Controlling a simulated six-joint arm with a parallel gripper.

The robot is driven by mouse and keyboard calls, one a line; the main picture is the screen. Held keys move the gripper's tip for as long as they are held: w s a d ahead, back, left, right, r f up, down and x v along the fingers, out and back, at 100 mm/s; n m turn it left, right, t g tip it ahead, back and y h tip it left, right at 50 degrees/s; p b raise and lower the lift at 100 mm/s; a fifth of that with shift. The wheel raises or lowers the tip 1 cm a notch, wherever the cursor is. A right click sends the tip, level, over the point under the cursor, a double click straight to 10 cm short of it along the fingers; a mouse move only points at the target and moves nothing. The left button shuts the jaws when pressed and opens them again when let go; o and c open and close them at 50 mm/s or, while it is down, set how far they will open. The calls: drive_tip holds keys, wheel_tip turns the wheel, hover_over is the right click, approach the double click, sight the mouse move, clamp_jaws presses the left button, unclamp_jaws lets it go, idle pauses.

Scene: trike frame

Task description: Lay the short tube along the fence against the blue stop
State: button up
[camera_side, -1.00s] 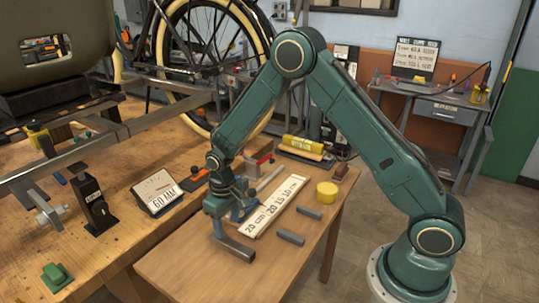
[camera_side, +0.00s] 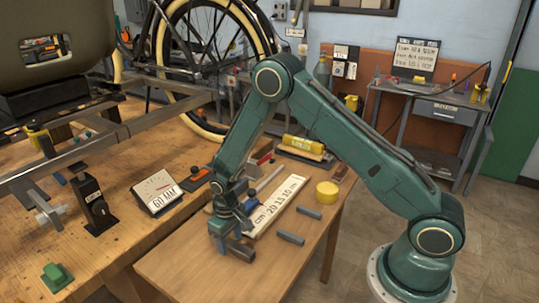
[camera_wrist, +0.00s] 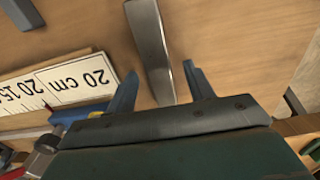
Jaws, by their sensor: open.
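A grey metal tube (camera_side: 242,251) lies on the near part of the small wooden table in the side view, partly hidden by my gripper (camera_side: 226,240). The wrist view shows this tube (camera_wrist: 150,45) between the two blue fingers of my gripper (camera_wrist: 160,88), which are open with gaps on both sides. Two other grey tubes lie farther right, one nearer (camera_side: 291,237) and one farther (camera_side: 309,212). A blue part (camera_side: 251,206), perhaps the stop, is half hidden behind my gripper by the ruler board. A light grey bar (camera_side: 268,179), perhaps the fence, runs behind the board.
The white ruler board (camera_side: 285,195) lies along the table. A 60 MM sign (camera_side: 158,193) and a black block (camera_side: 92,205) stand on the bigger bench at left. The table's front is clear.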

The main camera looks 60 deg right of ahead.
sight(230, 242)
drive_tip(key=shift+f, duration=0.6)
clamp_jaws()
drive_tip(key=shift+r, duration=0.15)
wheel_tip(230, 242, up, 20)
idle(0.9)
idle(0.4)
